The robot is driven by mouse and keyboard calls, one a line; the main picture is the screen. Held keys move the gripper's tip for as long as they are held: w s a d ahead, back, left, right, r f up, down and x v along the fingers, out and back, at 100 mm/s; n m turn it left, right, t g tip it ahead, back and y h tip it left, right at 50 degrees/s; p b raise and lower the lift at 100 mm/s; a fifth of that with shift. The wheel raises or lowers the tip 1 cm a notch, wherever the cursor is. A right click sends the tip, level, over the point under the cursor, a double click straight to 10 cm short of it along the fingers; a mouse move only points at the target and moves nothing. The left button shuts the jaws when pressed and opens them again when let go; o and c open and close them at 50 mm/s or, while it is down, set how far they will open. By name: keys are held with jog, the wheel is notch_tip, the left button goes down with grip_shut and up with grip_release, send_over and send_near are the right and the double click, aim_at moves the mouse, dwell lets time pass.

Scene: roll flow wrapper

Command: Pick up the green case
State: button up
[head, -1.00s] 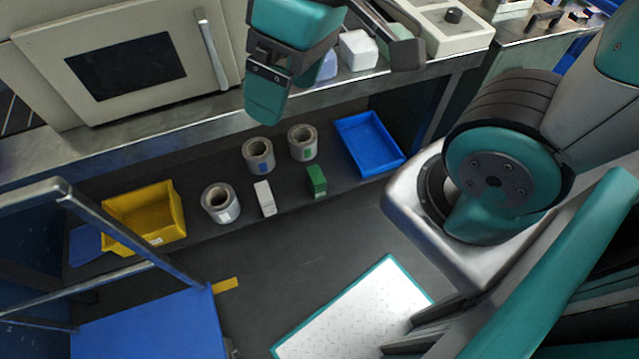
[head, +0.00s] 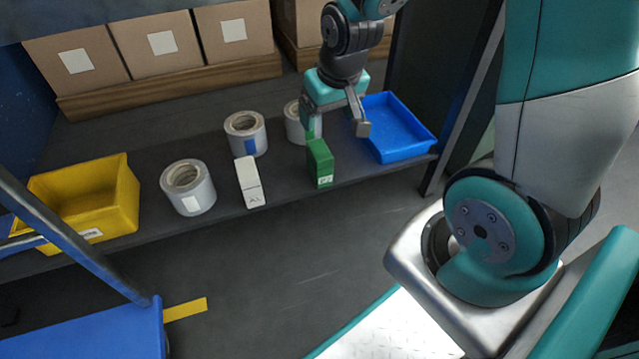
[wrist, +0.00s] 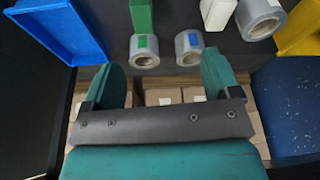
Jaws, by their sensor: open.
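The green case (head: 319,164) stands upright on the dark shelf, between the white case and the blue tray. It also shows at the top edge of the wrist view (wrist: 141,14), partly cut off. My gripper (head: 336,122) is open and empty. In the head view it appears just above and behind the green case, apart from it as far as I can tell. In the wrist view the gripper (wrist: 163,78) has its two fingers spread wide with nothing between them, and the green case lies beyond them.
On the shelf stand a blue tray (head: 407,145), a white case (head: 249,184), a yellow bin (head: 115,205) and rolls, one with a blue label (head: 245,135) and one at the front (head: 187,190). One roll is partly hidden behind my gripper. Cardboard boxes (head: 160,45) line the back.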

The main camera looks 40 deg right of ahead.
jog(key=m, duration=0.2)
send_near(320, 150)
jog(key=shift+t+h, duration=0.4)
jog(key=f+b, duration=0.1)
jog(key=b, duration=0.1)
jog(key=f+b, duration=0.4)
jog(key=shift+w+f+b, duration=0.2)
jog(key=shift+w+b, duration=0.1)
jog(key=shift+w, duration=0.05)
jog(key=b+x, duration=0.4)
jog(key=x, duration=0.1)
jog(key=shift+w+a+f, duration=0.1)
jog(key=shift+w+f, duration=0.1)
jog(key=shift+w, duration=0.1)
jog(key=shift+r, duration=0.1)
jog(key=c, duration=1.1)
